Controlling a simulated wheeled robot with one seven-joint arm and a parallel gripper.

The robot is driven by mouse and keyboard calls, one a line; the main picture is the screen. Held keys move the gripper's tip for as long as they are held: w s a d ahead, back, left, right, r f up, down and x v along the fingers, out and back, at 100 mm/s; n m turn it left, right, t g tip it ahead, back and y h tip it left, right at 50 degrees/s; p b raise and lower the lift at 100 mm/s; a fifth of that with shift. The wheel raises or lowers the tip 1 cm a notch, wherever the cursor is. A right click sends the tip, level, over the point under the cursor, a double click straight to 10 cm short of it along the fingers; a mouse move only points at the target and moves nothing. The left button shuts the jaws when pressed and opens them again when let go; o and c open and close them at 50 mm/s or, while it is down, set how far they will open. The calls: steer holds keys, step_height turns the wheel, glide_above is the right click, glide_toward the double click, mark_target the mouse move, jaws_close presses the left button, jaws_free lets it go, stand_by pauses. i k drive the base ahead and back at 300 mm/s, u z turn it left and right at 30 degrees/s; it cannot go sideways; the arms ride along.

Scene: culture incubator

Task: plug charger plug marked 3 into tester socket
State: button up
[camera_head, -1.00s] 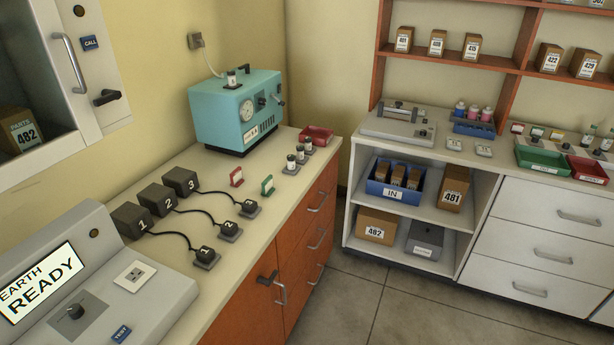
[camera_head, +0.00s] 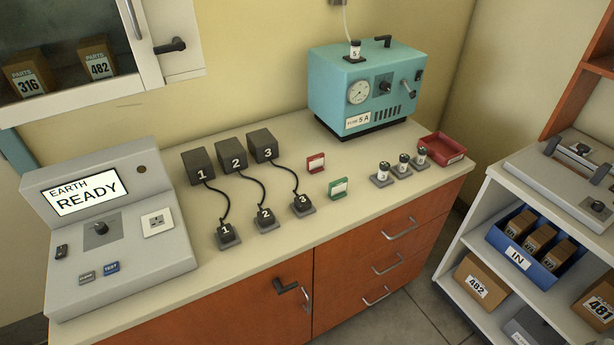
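The plug marked 3 (camera_head: 302,200) sits on a small grey base on the counter, at the right end of a row with the plug marked 2 (camera_head: 265,214) and the plug marked 1 (camera_head: 226,233). A black cable joins it to the charger block marked 3 (camera_head: 263,146) behind it. The grey tester (camera_head: 120,270) stands at the counter's left end. Its screen (camera_head: 86,187) reads "EARTH READY". The tester socket (camera_head: 157,222) is a white plate on the sloped face, with nothing plugged in. My gripper is not in view.
A red card holder (camera_head: 316,163) and a green card holder (camera_head: 338,188) stand right of the plugs. Several small fuse-like cylinders (camera_head: 403,162), a red tray (camera_head: 442,148) and a teal device (camera_head: 366,90) are farther right. The counter front (camera_head: 270,257) is clear.

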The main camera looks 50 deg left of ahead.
mark_target(302, 202)
steer(key=u, duration=0.85)
steer(key=i, duration=0.75)
steer(key=u, duration=0.95)
steer(key=i, duration=0.2)
steer(key=u, duration=0.2)
